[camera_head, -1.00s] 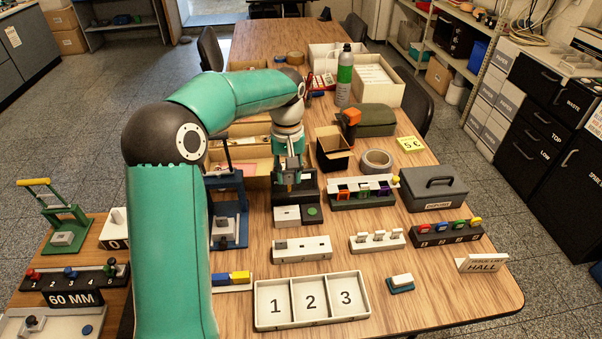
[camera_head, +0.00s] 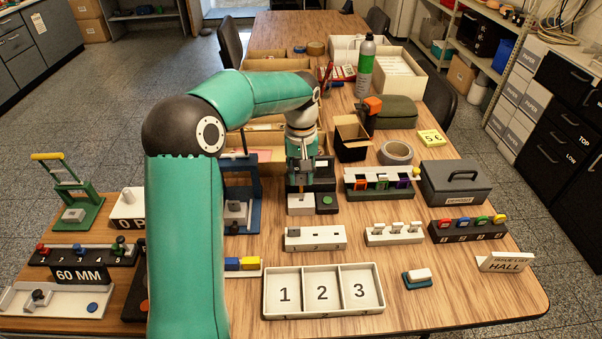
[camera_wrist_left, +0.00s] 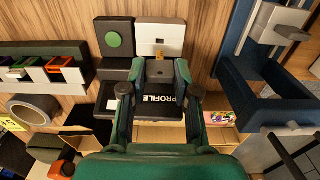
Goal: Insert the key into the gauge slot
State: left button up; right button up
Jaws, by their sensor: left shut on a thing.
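My left gripper (camera_wrist_left: 160,72) is shut on a small key (camera_wrist_left: 160,54), mostly hidden between the fingers, with an orange-brown part showing. In the head view the left gripper (camera_head: 301,183) points down just behind the gauge's white block (camera_head: 300,208). The wrist view shows this white block (camera_wrist_left: 170,29) with small dark slot marks, right in front of the fingertips. Whether the key touches it I cannot tell. Beside it is a dark block with a green button (camera_wrist_left: 114,39). A dark "PROFILE" plate (camera_wrist_left: 157,98) lies beneath the gripper. My right gripper is not in view.
A blue press-like stand (camera_head: 242,208) is close to the left. A rack with coloured keys (camera_head: 382,182) and a tape roll (camera_head: 396,152) are on the right. A tray numbered 1, 2, 3 (camera_head: 324,314) and a white slotted block (camera_head: 315,238) are in front.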

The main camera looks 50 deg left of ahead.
aim_at(301, 184)
pick_arm(q)
jog(key=shift+f+b, duration=1.15)
jog(key=shift+f, duration=0.3)
jog(key=shift+f+b, duration=0.8)
jog(key=shift+f, duration=0.55)
jog(key=o, duration=0.9)
notch_tip(301, 184, up, 12)
jog(key=shift+f, duration=0.1)
